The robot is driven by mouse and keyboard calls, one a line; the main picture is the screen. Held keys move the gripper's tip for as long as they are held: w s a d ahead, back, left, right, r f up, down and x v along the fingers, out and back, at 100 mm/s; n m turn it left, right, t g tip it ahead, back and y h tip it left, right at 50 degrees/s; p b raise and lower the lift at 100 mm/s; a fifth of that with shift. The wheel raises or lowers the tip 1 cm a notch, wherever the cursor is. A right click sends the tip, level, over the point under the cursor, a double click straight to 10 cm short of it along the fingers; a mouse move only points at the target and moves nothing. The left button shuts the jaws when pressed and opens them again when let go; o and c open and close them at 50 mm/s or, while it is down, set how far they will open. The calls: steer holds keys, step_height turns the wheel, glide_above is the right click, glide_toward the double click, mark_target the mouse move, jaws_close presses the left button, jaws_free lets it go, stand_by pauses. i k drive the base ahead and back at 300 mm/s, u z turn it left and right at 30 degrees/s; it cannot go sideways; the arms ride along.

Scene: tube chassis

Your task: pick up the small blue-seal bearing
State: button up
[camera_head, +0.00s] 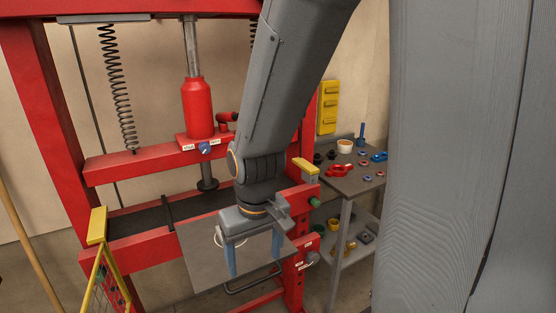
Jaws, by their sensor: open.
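Several small rings that look like bearings lie on the top shelf of the grey cart (345,183) at the right. Another small ring (367,178) lies closer to the front edge. They are too small to tell surely which is the small blue-seal bearing. My gripper (254,264) points down with its two blue-grey fingers apart and nothing seen between them. It is over the grey plate at the red press, left of the cart and apart from the rings.
The red press frame (45,110) with its red jack (197,108) fills the left. A grey plate (205,265) lies below my gripper. The cart top also holds red clamp-like parts (340,170), a white cup (344,146) and a blue upright tool (362,134).

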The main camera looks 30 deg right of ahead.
mark_target(367, 178)
steer(key=u, duration=0.05)
steer(key=i, duration=0.15)
steer(key=z, duration=1.65)
